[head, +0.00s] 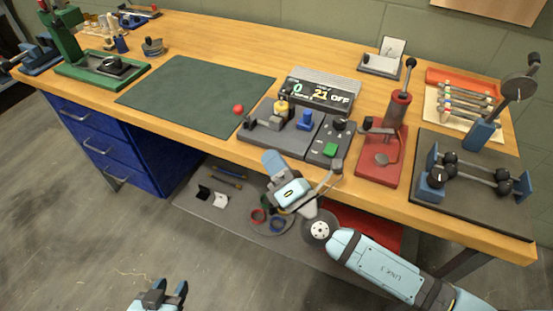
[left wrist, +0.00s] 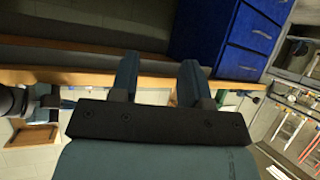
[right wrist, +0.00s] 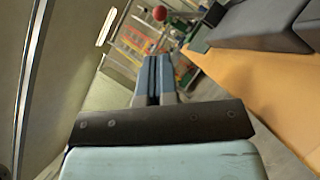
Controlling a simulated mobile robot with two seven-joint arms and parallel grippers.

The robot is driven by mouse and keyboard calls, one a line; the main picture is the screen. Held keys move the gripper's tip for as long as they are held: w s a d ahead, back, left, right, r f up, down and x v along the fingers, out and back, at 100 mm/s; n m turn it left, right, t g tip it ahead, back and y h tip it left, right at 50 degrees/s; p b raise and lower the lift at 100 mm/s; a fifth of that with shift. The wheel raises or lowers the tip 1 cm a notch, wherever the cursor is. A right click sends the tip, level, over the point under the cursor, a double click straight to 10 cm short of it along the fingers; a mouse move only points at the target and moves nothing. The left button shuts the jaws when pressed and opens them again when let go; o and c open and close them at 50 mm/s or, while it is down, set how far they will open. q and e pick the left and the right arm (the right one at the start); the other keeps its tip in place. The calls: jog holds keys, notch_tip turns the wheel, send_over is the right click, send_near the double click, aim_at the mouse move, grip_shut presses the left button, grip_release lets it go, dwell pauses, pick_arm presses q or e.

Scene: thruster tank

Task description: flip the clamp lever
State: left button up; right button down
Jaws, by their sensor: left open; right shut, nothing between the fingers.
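A dark grey fixture plate (head: 262,136) stands near the table's front edge. A red ball (head: 238,109) shows at the plate's left edge and also in the right wrist view (right wrist: 160,13). I cannot tell which part is the clamp lever. My right gripper (head: 271,157) is shut and empty at the front edge, apart from the yellow-topped part; its closed fingers show in its wrist view (right wrist: 155,80). My left gripper (head: 168,289) is open and empty, low over the floor.
A display box (head: 320,92) stands behind the plate. A red press (head: 380,160) and a dark stand with black knobs (head: 460,205) are at right. A green mat (head: 195,95) lies left, bare. A lower shelf (head: 235,215) holds loose parts.

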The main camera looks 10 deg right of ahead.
aim_at(241, 114)
jog(key=p+x, duration=0.2)
jog(key=x, duration=0.7)
jog(key=shift+w, duration=0.1)
pick_arm(q)
jog(key=shift+s+a+g, duration=0.15)
jog(key=shift+g, duration=0.15)
pick_arm(e)
jog(key=shift+w+a+r, duration=0.15)
jog(key=shift+w, duration=0.15)
pick_arm(q)
jog(key=shift+r, duration=0.1)
